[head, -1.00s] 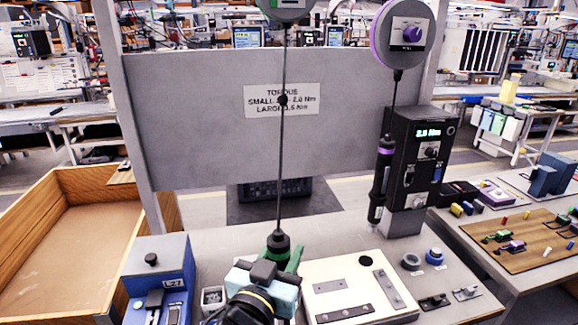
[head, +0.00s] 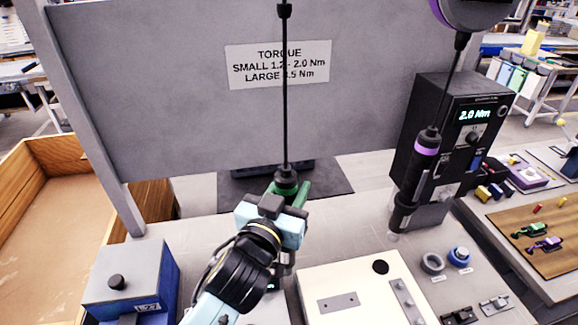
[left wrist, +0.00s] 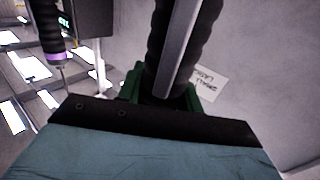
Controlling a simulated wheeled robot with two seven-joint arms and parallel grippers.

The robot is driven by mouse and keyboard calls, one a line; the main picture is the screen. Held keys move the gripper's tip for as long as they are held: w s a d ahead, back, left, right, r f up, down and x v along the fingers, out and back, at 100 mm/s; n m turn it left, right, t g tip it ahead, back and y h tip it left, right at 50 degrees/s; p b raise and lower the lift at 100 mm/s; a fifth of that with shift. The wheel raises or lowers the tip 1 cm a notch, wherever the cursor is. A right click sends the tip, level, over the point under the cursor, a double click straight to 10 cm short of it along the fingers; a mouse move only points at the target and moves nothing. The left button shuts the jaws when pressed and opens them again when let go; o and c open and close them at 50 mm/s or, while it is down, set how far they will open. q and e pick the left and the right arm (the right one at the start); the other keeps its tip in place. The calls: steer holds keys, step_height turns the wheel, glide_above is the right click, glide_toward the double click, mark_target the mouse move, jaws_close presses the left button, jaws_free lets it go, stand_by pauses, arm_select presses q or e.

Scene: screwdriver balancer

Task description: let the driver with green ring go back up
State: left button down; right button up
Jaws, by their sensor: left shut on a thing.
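The driver with the green ring hangs on a dark cable (head: 285,95) in front of the grey panel. Its black top (head: 286,181) shows just above my left gripper (head: 285,205), and a bit of its lower end shows below. My left gripper is shut on the driver, which is upright and well above the bench. Green parts show at both sides of the driver; the ring itself is mostly hidden. In the left wrist view the black ribbed driver (left wrist: 180,45) rises from between the green parts (left wrist: 190,97). My right gripper is not in view.
A driver with a purple ring (head: 424,150) hangs at right before a black box (head: 450,105) reading 2.0 Nm. A white plate (head: 340,275) lies on the bench, with a blue block (head: 130,275) at left. A wooden crate (head: 60,155) stands far left.

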mark_target(290, 169)
arm_select(q)
steer(key=shift+w, duration=0.3)
steer(key=shift+w+r, duration=0.2)
steer(key=shift+s+r+p, duration=0.1)
steer(key=shift+r+p, duration=0.25)
steer(key=shift+p, duration=0.1)
steer(key=shift+s+r+p, duration=0.15)
steer(key=shift+r+p, duration=0.45)
steer(key=shift+r, duration=0.3)
steer(key=shift+r+p, duration=0.5)
steer(key=shift+r, duration=0.35)
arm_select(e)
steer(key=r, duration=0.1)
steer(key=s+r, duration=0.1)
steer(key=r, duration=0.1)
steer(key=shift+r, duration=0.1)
